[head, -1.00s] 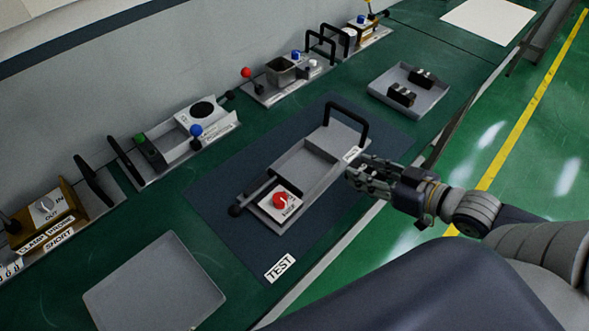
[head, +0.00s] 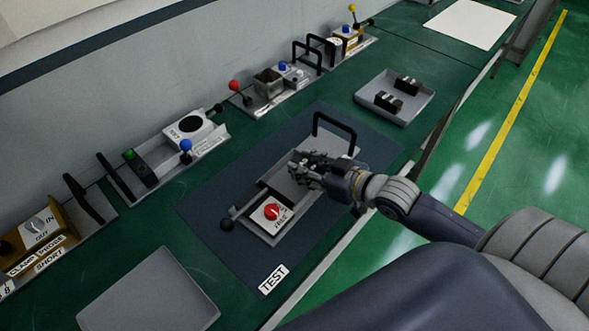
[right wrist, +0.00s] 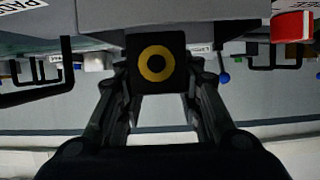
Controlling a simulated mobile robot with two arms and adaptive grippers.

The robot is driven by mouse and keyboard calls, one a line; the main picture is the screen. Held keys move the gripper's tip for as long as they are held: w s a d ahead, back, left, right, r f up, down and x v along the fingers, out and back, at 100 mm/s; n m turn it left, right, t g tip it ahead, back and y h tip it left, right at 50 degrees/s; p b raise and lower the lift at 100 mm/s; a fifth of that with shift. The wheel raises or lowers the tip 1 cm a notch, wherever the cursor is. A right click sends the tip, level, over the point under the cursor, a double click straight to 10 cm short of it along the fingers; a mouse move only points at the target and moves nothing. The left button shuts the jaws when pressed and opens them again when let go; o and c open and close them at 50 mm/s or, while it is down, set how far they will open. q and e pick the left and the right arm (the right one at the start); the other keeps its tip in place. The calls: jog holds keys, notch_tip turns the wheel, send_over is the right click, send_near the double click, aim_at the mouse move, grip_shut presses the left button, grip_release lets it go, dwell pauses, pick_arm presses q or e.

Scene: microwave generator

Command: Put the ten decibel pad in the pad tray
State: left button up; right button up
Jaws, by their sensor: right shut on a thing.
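My right gripper (head: 303,170) is over the grey test fixture (head: 285,187) on the dark mat. In the right wrist view its fingers (right wrist: 157,95) are shut on a black block (right wrist: 174,88) with a gold ring on its end face. I cannot read a value on the block, and the fingers hide most of it in the head view. A grey tray (head: 418,112) with two dark blocks (head: 388,102) stands at the upper right. A flat, empty grey tray (head: 150,292) lies at the lower left. My left gripper is not in view.
The fixture has a black handle (head: 334,132), a red knob (head: 271,213) and a black ball lever (head: 227,224). A TEST label (head: 273,279) lies on the mat. Several instruments with levers and handles line the wall. Green bench is clear around the lower-left tray.

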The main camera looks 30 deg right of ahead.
jog(key=shift+w+a, duration=0.7)
jog(key=shift+w, duration=0.3)
jog(key=shift+w+a+f+p, duration=0.2)
jog(key=shift+w+a+p, duration=0.05)
jog(key=shift+w+p, duration=0.1)
notch_tip(320, 180, down, 3)
jog(key=shift+s+r+p, duration=0.1)
jog(key=shift+p, duration=0.25)
jog(key=shift+f, duration=0.3)
jog(key=shift+f, duration=0.1)
jog(key=o, duration=1.1)
jog(key=b+v, duration=0.1)
jog(key=v, duration=0.9)
jog(key=shift+f, duration=0.1)
jog(key=shift+v, duration=1.1)
